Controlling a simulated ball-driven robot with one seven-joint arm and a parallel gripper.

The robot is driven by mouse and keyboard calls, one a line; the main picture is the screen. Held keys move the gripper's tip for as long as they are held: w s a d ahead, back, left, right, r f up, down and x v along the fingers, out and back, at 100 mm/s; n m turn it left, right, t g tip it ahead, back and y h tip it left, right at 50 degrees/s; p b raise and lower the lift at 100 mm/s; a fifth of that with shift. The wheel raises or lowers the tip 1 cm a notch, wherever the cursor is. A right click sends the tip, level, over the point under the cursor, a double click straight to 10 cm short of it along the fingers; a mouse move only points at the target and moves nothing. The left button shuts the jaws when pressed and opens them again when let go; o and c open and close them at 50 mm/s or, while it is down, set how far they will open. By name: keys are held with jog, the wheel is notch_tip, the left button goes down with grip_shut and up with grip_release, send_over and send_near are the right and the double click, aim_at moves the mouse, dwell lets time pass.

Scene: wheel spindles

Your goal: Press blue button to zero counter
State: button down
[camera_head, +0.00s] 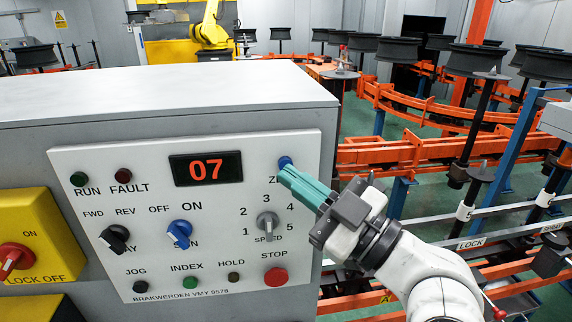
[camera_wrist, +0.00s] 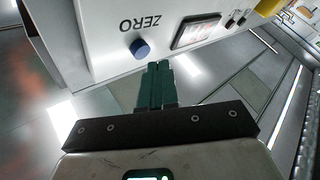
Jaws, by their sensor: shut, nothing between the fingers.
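The blue button (camera_head: 285,161) is at the upper right of the white control panel (camera_head: 150,270). The counter display (camera_head: 206,169) reads 07 in red. My gripper (camera_head: 284,172) is shut and empty, its teal fingertips just below the button and overlapping its lower edge in the head view. In the wrist view the round blue button (camera_wrist: 139,47) stands out from the panel beside the ZERO label, and my fingertips (camera_wrist: 158,66) appear close to it but off to one side, with a gap in the picture. The label is mostly hidden by my gripper in the head view.
The panel also carries a black knob (camera_head: 114,238), a blue switch (camera_head: 179,234), a grey speed knob (camera_head: 268,224) and a red STOP button (camera_head: 275,277). A yellow lock-off box (camera_head: 35,225) is at left. Orange rails (camera_head: 440,150) with wheel spindles lie to the right.

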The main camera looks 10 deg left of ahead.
jog(key=shift+w+b, duration=0.2)
jog(key=shift+b, duration=0.1)
jog(key=shift+w+a, duration=0.1)
jog(key=shift+w, duration=0.15)
jog(key=shift+w+a+b, duration=0.15)
jog(key=shift+w+b, duration=0.25)
jog(key=shift+b, duration=0.1)
dwell(0.9)
jog(key=shift+s+d, duration=0.25)
jog(key=shift+s, duration=0.6)
jog(key=s, duration=0.2)
jog(key=s+d+b, duration=0.1)
jog(key=s, duration=0.1)
jog(key=shift+s+d, duration=0.2)
jog(key=shift+s, duration=0.2)
dwell(0.6)
